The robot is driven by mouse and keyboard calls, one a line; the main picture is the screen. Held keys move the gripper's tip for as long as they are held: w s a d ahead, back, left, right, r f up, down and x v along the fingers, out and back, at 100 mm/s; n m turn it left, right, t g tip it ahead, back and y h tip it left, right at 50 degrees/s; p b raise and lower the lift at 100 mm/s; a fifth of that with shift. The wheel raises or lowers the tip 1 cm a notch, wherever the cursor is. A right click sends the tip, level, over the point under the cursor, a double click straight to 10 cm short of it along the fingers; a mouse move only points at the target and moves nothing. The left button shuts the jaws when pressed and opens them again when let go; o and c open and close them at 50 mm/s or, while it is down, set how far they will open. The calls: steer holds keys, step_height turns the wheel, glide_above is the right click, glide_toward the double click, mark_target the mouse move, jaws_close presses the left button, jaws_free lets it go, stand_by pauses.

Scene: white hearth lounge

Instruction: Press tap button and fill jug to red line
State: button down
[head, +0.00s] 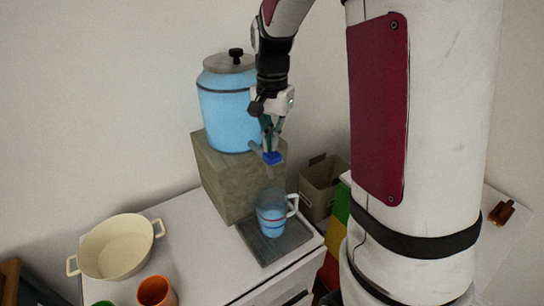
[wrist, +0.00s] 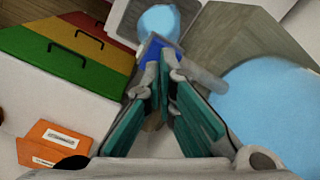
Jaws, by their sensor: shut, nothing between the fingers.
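A blue water dispenser (head: 228,108) with a grey lid stands on a grey block. Its tap has a blue button (head: 272,158). My gripper (head: 269,147) is shut and empty, with its fingertips at the button; I cannot tell whether they press it. In the wrist view the fingertips (wrist: 168,62) lie over the button (wrist: 153,48). The clear jug (head: 270,219) stands upright below the tap on a dark tray (head: 272,250), handle to the right. It holds blue water around its red line; the exact level is hard to tell. No stream is clearly visible.
The grey block (head: 222,182) stands close to the left of the jug. A cream pot (head: 115,247) and an orange cup (head: 155,291) stand at the front left of the white table. An open brown box (head: 322,186) is behind to the right.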

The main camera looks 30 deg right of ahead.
steer(key=shift+f+b, duration=0.3)
steer(key=shift+f, duration=0.9)
steer(key=shift+r, duration=0.1)
stand_by(6.2)
step_height(320, 180, up, 6)
steer(key=p, duration=0.3)
steer(key=shift+s+r, duration=0.1)
steer(key=shift+r, duration=0.35)
